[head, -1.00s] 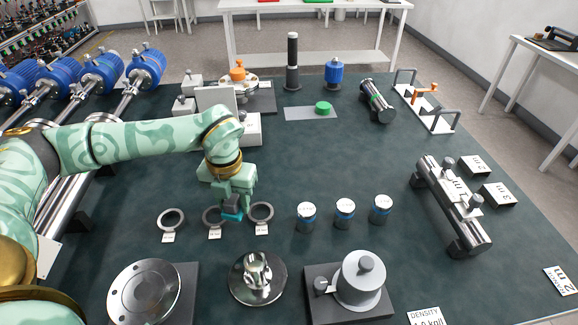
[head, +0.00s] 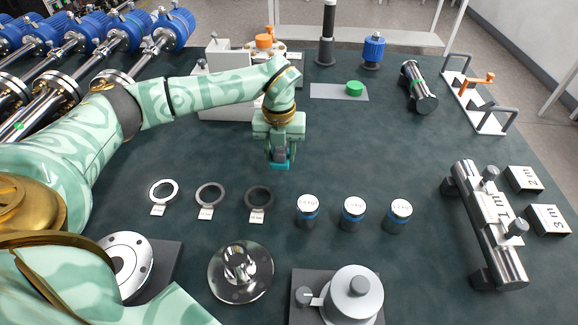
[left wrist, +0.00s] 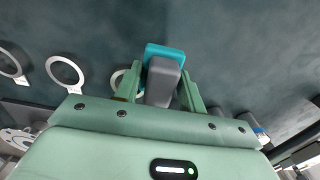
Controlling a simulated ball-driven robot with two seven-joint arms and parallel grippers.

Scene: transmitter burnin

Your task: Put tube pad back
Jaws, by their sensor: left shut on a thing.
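My left gripper (head: 279,155) is shut on a small grey block with a teal end (head: 280,165); I take it for the tube pad. In the left wrist view, the grey part of this block (left wrist: 163,82) sits between the two green fingers, with the teal end pointing away. In the head view it hangs teal end down, behind and slightly right of the dark ring (head: 258,196). I cannot tell its exact height above the bench. My right gripper is not in view.
Two more rings (head: 210,193) (head: 163,191) lie to the left. Several weight cans (head: 354,213) stand front right. A chrome tube on supports (head: 490,225) lies at the right. A green puck (head: 354,88) sits on a grey plate (head: 330,92) behind. The bench middle is clear.

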